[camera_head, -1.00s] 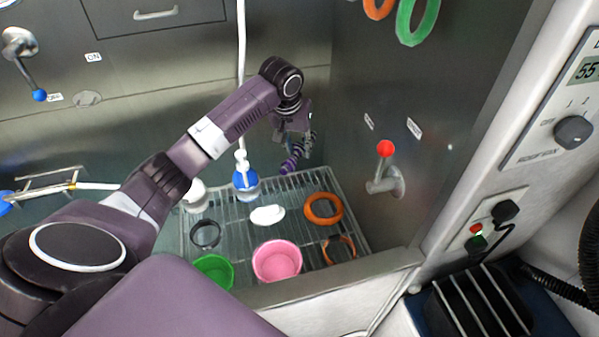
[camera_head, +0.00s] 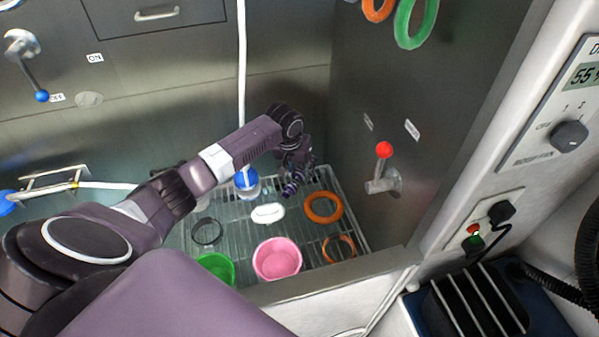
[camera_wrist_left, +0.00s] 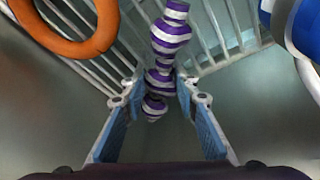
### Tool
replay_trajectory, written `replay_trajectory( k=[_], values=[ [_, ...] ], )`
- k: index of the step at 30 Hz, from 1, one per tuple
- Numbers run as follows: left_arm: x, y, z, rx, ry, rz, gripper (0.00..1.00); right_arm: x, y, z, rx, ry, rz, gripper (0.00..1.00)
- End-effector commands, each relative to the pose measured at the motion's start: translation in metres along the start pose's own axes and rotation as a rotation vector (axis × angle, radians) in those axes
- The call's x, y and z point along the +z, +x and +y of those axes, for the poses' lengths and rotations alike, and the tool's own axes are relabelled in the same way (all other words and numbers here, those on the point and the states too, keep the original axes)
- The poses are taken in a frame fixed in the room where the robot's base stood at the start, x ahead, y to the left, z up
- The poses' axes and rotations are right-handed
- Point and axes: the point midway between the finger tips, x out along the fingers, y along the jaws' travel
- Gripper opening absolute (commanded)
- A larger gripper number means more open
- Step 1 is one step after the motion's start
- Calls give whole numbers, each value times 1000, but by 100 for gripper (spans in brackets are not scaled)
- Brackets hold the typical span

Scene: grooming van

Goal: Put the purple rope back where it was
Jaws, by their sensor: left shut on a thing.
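The purple rope (camera_wrist_left: 168,42), banded purple and white, is between the fingers of my left gripper (camera_wrist_left: 160,92) in the left wrist view. My left gripper is shut on it. In the head view the left gripper (camera_head: 294,184) is low over the back of the wire rack (camera_head: 345,218), and a small part of the purple rope (camera_head: 290,190) shows below it. I cannot tell whether the rope touches the rack. My right gripper is not in view.
On the rack are an orange ring (camera_head: 324,208), a white item (camera_head: 268,213), a pink bowl (camera_head: 277,260), a green cup (camera_head: 216,268), a dark ring (camera_head: 207,232), an orange-and-dark ring (camera_head: 339,248) and a blue-topped bottle (camera_head: 247,184). A red-knobbed lever (camera_head: 384,150) sticks out from the right wall.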

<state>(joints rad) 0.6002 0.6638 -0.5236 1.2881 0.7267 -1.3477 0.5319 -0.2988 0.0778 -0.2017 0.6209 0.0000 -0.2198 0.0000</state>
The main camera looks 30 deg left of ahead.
Motion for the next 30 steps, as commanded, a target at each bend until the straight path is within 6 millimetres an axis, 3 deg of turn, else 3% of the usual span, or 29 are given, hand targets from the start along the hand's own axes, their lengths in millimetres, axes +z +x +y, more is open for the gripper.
replay_trajectory(
  k=[3,4,9,20,26,30],
  values=[
    [1,3,0,1,0,0,2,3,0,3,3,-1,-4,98],
    [1,3,0,1,0,0,29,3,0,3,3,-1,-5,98],
    [1,3,0,1,0,0,46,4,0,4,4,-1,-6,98],
    [-1,-4,0,0,-1,1,46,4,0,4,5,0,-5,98],
    [-1,-35,0,1,1,4,46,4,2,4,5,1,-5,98],
    [-1,-67,0,1,2,4,46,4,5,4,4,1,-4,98]
  ],
)
